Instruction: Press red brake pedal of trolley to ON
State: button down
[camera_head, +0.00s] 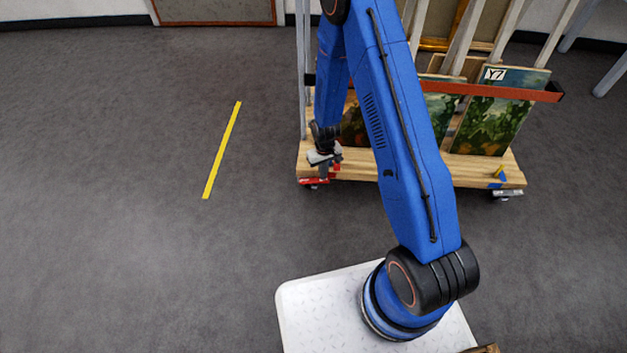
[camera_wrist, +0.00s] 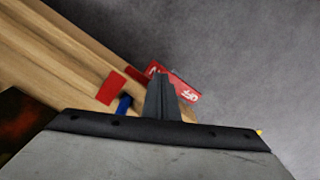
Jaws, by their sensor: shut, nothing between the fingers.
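The trolley's wooden deck (camera_head: 465,168) stands ahead of me, partly behind my blue arm. The red brake pedal (camera_head: 311,181) sticks out low at the deck's near left corner. In the wrist view the red pedal (camera_wrist: 186,91) shows white lettering that reads "OFF" at its right end; the other end's marking is partly hidden by my fingers. My gripper (camera_head: 325,174) is shut and empty, pointing down over the pedal.
A grey pedal (camera_head: 508,193) sits at the deck's right corner. A yellow floor strip (camera_head: 222,150) lies to the left. The floor there is clear.

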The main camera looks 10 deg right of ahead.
jog(key=shift+f, duration=1.05)
dwell(0.7)
jog(key=shift+r, duration=3.55)
